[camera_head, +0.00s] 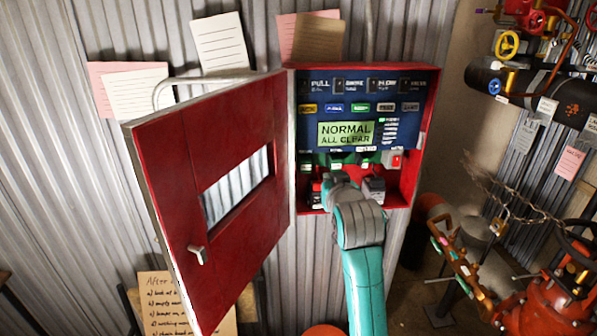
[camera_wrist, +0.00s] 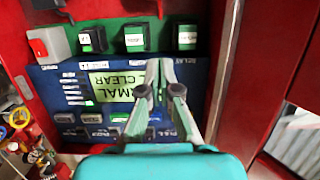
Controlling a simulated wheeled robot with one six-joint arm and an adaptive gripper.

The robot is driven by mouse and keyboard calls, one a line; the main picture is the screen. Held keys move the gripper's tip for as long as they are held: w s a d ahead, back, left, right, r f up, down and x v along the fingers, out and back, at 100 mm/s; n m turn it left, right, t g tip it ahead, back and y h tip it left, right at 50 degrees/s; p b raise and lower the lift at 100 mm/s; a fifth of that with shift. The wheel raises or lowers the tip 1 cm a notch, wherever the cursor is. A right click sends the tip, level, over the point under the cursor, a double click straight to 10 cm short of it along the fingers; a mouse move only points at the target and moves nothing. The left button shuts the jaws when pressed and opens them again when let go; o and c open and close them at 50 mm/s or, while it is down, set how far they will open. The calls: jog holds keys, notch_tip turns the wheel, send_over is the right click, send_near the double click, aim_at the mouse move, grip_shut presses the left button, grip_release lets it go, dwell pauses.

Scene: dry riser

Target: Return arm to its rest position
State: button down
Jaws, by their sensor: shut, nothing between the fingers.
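My gripper (camera_wrist: 157,72) is shut and empty in the wrist view. Its fingertips show in front of the control panel's lit display (camera_wrist: 112,85), covering part of it. Whether they touch the panel I cannot tell. In the head view my teal arm reaches up from below to the lower part of the open red cabinet (camera_head: 425,110), and my fingers are hidden there. The display also shows in the head view (camera_head: 346,133) and reads "NORMAL ALL CLEAR".
The red cabinet door (camera_head: 225,190) stands wide open to the left of my arm, with a window and handle. Pipes and valves (camera_head: 540,85) fill the right side, with a red valve body (camera_head: 545,305) low down. A handwritten notice (camera_head: 170,300) is at lower left.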

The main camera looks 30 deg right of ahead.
jog(key=s+a+f+n+y, duration=0.2)
jog(key=s+a+f, duration=0.4)
jog(key=s+f, duration=0.5)
jog(key=s+a+f+n+y, duration=0.1)
jog(key=s+a+f, duration=0.6)
jog(key=f, duration=0.8)
jog(key=s+a+y, duration=0.1)
jog(key=s+a, duration=0.1)
jog(key=s, duration=1.3)
jog(key=s+a+n+y, duration=0.1)
jog(key=s+a+y, duration=0.1)
jog(key=s, duration=1.4)
jog(key=shift+s+a+n+t, duration=0.3)
jog(key=shift+a, duration=0.45)
